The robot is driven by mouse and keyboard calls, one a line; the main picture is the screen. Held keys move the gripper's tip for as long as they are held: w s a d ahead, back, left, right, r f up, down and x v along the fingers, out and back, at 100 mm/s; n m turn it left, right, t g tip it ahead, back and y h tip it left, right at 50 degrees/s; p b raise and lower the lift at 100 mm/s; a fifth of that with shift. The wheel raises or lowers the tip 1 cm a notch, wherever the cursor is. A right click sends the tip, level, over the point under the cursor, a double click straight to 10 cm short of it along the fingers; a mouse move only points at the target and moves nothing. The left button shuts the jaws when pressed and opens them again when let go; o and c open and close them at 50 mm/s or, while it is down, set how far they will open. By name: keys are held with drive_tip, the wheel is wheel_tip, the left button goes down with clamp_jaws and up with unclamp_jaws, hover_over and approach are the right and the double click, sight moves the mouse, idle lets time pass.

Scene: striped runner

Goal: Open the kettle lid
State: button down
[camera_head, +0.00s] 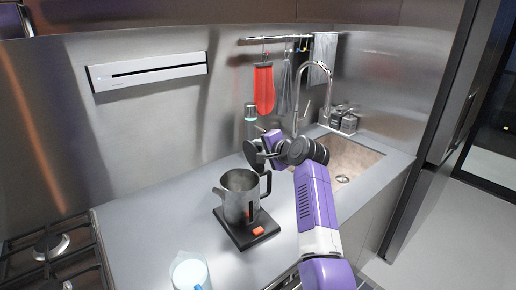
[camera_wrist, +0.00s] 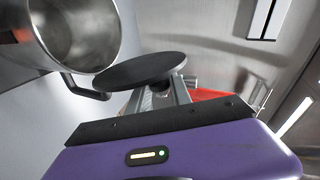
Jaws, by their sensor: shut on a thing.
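A steel kettle (camera_head: 240,195) with a dark handle stands upright on a black base (camera_head: 247,231) with an orange switch. Its top is open and I see into the empty-looking inside. The kettle (camera_wrist: 85,35) also shows at the upper left of the wrist view. The round dark lid (camera_wrist: 140,72) is off the kettle, just beside its rim in the wrist view. My gripper (camera_wrist: 158,95) is shut on the lid from below it in that view; the disc hides part of the fingertips. In the head view my gripper (camera_head: 268,157) holds the lid (camera_head: 252,152) above and right of the kettle.
A stove (camera_head: 50,245) is at the left and a glass jug (camera_head: 189,272) is at the front. A sink (camera_head: 345,162) with a tall tap is at the right. Counter left of the kettle is clear.

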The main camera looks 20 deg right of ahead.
idle(0.3)
drive_tip(key=c, duration=1.2)
unclamp_jaws()
drive_tip(key=shift+b+v, duration=0.7)
drive_tip(key=shift+v, duration=3.2)
